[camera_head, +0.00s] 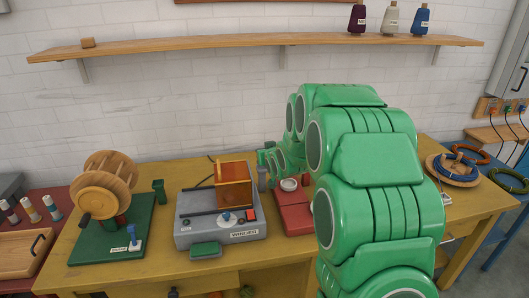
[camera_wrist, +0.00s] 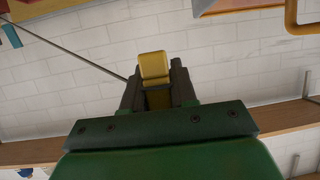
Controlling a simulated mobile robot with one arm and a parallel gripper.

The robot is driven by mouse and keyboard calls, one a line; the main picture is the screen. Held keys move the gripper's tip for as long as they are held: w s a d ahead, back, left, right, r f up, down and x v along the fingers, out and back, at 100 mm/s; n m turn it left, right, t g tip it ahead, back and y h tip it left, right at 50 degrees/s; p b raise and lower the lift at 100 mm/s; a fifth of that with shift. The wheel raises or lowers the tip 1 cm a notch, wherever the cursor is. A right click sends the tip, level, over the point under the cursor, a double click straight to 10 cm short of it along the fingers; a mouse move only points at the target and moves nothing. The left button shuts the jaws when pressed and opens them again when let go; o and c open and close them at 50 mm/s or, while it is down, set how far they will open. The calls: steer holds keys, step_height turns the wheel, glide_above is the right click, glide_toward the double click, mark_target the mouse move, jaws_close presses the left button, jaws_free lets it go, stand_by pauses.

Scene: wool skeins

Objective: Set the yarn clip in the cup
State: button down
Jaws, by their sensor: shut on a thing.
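My gripper (camera_wrist: 156,80) shows in the wrist view with its dark fingers closed on a small yellow piece, which I take to be the yarn clip (camera_wrist: 154,66). The clip sticks out past the fingertips. In the head view my green arm reaches toward the back of the table, and my gripper (camera_head: 263,168) is small and partly hidden, just right of the winder's orange-brown box. The clip cannot be made out there. I cannot pick out the cup for certain; my arm covers part of the table.
A grey winder (camera_head: 220,222) stands mid-table, with a wooden wheel on a green base (camera_head: 120,235) to its left. A red device (camera_head: 294,217) with a round pale top is right of the winder. A wooden shelf (camera_head: 240,44) runs along the wall above.

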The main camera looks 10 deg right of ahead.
steer(key=w+a+r+m+h, duration=0.1)
steer(key=w+a+r+h, duration=0.15)
steer(key=w+r, duration=0.35)
steer(key=y, duration=0.2)
glide_above(158, 182)
steer(key=shift+h, duration=0.25)
step_height(158, 182, down, 14)
steer(key=shift+d+f, duration=0.1)
steer(key=shift+d, duration=0.05)
steer(key=shift+f, duration=3.1)
steer(key=c, duration=0.8)
jaws_free()
steer(key=shift+s, duration=0.15)
